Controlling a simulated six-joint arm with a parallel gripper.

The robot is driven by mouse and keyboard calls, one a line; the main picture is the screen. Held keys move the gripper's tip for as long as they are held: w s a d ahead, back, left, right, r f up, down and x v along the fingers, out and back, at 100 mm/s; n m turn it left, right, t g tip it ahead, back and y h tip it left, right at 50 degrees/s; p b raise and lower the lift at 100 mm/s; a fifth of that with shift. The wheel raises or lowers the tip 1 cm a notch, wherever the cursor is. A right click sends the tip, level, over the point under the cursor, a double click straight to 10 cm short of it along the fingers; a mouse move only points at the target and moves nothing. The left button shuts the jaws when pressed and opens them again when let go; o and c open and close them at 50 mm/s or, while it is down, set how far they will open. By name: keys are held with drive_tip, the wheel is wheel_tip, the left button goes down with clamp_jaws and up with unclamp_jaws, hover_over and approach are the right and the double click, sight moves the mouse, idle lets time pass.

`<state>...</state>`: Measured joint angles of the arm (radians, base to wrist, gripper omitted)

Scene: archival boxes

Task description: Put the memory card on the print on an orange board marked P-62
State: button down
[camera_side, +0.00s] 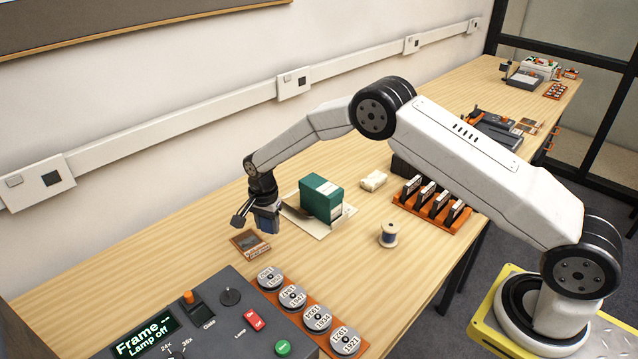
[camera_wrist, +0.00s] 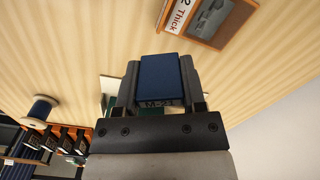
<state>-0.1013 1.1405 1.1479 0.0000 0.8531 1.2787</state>
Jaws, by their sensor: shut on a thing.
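My gripper (camera_side: 256,215) is shut on a blue memory card (camera_wrist: 160,80). The card stands between the two fingers in the wrist view, with a partly hidden label that seems to begin with M. In the side view the blue card (camera_side: 268,223) hangs above the table. The print on an orange board (camera_side: 250,245) lies flat on the table, below and near my gripper, apart from the card. In the wrist view the orange board (camera_wrist: 228,38) is at the top right, partly cut off. Its label ends in 2 and reads Thick; the rest is out of frame.
A green box (camera_side: 321,198) stands on pale paper behind the gripper. A blue thread spool (camera_side: 388,235) and an orange rack (camera_side: 425,217) are to the right. A grey control panel (camera_side: 215,318) and a tray of several reels (camera_side: 278,294) are in front. Bare table lies left of the board.

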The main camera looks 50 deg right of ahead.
drive_tip(key=shift+w+f, duration=0.65)
drive_tip(key=shift+f, duration=0.05)
drive_tip(key=shift+a+f, duration=0.1)
drive_tip(key=shift+w+f, duration=0.1)
drive_tip(key=shift+f, duration=1.55)
drive_tip(key=shift+f, duration=0.15)
drive_tip(key=shift+c, duration=0.9)
unclamp_jaws()
